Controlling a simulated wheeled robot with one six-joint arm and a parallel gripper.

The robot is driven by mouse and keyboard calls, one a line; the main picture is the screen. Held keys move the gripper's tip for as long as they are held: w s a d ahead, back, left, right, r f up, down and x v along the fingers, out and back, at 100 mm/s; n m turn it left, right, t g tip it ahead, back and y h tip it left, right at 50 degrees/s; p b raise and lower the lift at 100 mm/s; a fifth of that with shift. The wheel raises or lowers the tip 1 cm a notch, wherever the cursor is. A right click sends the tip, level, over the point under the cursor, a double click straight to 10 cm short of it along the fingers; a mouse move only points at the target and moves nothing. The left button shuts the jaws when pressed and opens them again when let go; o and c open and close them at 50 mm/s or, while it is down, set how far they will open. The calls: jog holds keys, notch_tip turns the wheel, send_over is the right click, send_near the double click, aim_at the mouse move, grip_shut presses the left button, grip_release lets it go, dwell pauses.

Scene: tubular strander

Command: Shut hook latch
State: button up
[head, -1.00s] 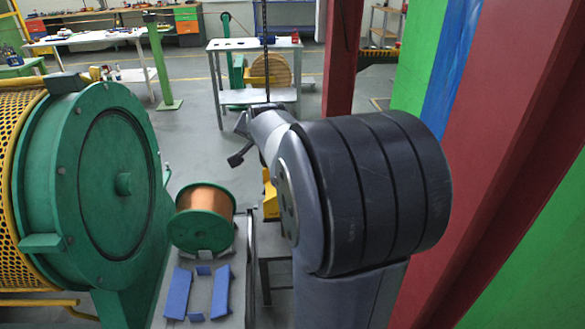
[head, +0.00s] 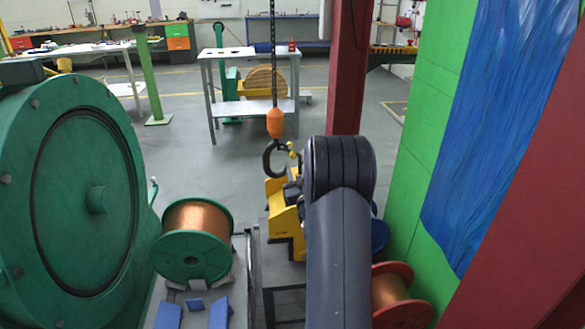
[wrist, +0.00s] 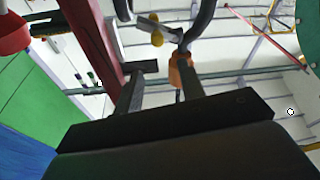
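The dark hook (head: 271,160) hangs below an orange block (head: 275,123) on a chain, left of my arm in the head view. A small yellow knob (head: 292,148), apparently on its latch, shows to the right of the hook. In the wrist view the hook (wrist: 203,22) is at the top, with the yellow knob (wrist: 157,39) beside it and the orange block (wrist: 180,72) below. I cannot tell how far the latch stands open. My gripper (wrist: 160,70) has its two fingers apart, with nothing held between them. In the head view my arm largely hides it.
A copper-wound green spool (head: 195,238) and the large green machine wheel (head: 85,200) stand left. A yellow machine part (head: 285,222) is just below the hook. A red post (head: 349,70) rises behind; a red-flanged spool (head: 395,295) and green wall (head: 420,130) are right.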

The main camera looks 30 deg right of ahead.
aim_at(293, 157)
notch_tip(293, 157, down, 4)
jog(key=s+n+t+b, duration=0.2)
jog(key=p+x, duration=0.1)
jog(key=x, duration=0.9)
jog(key=shift+w+r+p, duration=0.15)
jog(key=shift+w+p, duration=0.15)
jog(key=shift+w, duration=0.1)
grip_shut()
